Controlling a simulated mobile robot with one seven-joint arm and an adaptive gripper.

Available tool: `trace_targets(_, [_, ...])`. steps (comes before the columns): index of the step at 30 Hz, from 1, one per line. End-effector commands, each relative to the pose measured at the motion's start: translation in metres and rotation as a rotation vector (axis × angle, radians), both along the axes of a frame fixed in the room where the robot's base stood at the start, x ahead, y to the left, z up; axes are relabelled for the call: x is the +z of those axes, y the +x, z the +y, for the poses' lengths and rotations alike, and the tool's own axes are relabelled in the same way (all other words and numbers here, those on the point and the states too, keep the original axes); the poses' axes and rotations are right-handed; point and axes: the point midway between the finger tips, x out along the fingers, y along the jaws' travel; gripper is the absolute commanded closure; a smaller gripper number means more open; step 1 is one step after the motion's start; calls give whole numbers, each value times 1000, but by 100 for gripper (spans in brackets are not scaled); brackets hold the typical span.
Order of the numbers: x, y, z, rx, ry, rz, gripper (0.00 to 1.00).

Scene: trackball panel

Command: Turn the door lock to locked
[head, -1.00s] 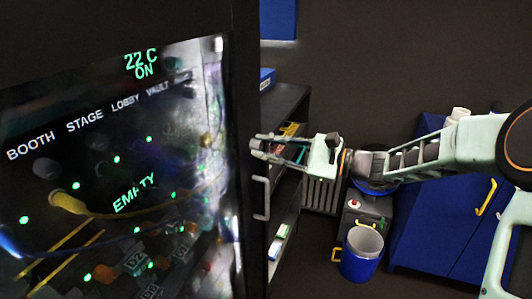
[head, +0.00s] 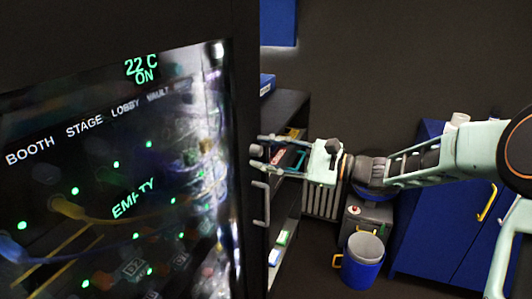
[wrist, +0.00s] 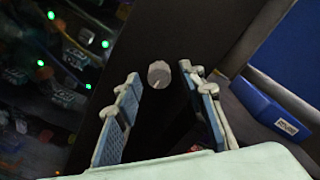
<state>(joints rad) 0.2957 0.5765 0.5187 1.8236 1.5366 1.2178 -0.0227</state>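The door lock is a small grey round knob (head: 256,150) on the dark edge of the glass-fronted door (head: 247,90). In the wrist view the knob (wrist: 158,74) shows a pale mark on its face, pointing down in the picture. My gripper (head: 270,152) is open, its fingertips close to the knob, one above and one below it in the head view. In the wrist view my gripper (wrist: 157,80) has the knob between and just past its two blue-padded fingers, with gaps on both sides. No touch is visible. Any lock lettering is not readable.
A grey door handle (head: 263,203) sits just below my gripper. Behind is a dark shelf (head: 290,105) with small items and a blue box (wrist: 262,108). A blue bin (head: 362,268) and blue cabinet (head: 440,225) stand at right. Cables and green lights show behind the glass.

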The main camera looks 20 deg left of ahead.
Motion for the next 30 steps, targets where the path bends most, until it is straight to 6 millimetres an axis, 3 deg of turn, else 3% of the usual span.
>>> trace_targets(5, [0,0,-17,-4,0,0,63])
trace_targets(18, [0,-7,-103,-2,-1,0,63])
trace_targets(23, [0,-9,-117,-1,0,0,63])
trace_targets(30, [0,-9,-120,0,0,0,63])
